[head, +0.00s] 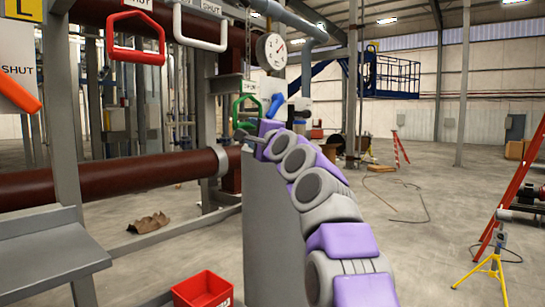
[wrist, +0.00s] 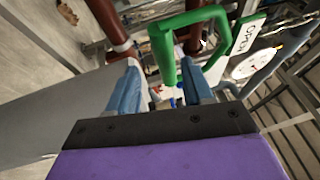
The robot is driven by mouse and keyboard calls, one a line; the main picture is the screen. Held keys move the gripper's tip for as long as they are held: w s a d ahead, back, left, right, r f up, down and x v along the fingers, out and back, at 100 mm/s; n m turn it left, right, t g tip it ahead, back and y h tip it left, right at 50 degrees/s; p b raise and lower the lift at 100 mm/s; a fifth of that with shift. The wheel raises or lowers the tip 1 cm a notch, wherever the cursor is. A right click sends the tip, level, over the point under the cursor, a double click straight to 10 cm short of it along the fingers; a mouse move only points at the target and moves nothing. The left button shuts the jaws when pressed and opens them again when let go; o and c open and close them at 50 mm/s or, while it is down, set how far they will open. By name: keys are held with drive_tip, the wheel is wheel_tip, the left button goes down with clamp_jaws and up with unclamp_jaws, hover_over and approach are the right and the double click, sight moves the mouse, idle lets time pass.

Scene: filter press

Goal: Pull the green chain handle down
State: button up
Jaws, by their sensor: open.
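The green chain handle (head: 240,104) hangs in the middle of the head view, just above my gripper. In the wrist view the green handle (wrist: 165,52) is a large loop, with one end reaching toward the gap between my fingers. My gripper (head: 242,136) is small and partly hidden by my arm in the head view. In the wrist view my gripper (wrist: 160,82) is open, with one blue-grey finger on each side of the handle's near end. I cannot tell whether the handle is inside the jaws or just beyond them.
A red handle (head: 135,53) and a white handle (head: 200,28) hang at upper left. A pressure gauge (head: 271,50) sits above the green handle. A grey cabinet (head: 268,220) stands below my gripper. A dark red pipe (head: 110,177) runs across the left.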

drive_tip(key=b+v, duration=0.3)
drive_tip(key=v, duration=0.7)
drive_tip(key=shift+s+f, duration=0.25)
drive_tip(key=shift+s, duration=0.05)
drive_tip(key=shift+d, duration=0.1)
drive_tip(key=s+f+n+g+h, duration=0.2)
drive_tip(key=s+f+n+g, duration=0.25)
drive_tip(key=s+f, duration=0.65)
drive_tip(key=s+f+n+g+h, duration=0.1)
drive_tip(key=s+f+n+g, duration=0.35)
drive_tip(key=f, duration=1.35)
drive_tip(key=s+d+f+n+g+h, duration=0.1)
drive_tip(key=s+d+f, duration=0.4)
drive_tip(key=s, duration=0.6)
drive_tip(key=s+d+f+n+g+h, duration=0.1)
drive_tip(key=s+d+f+g+h, duration=0.2)
drive_tip(key=s+f, duration=0.7)
drive_tip(key=s+d+f+n+g+h, duration=0.2)
drive_tip(key=s+d+f+g, duration=0.4)
drive_tip(key=s, duration=0.6)
drive_tip(key=shift+d+f+h, duration=0.3)
drive_tip(key=shift+d+f, duration=0.35)
drive_tip(key=shift+f, duration=0.35)
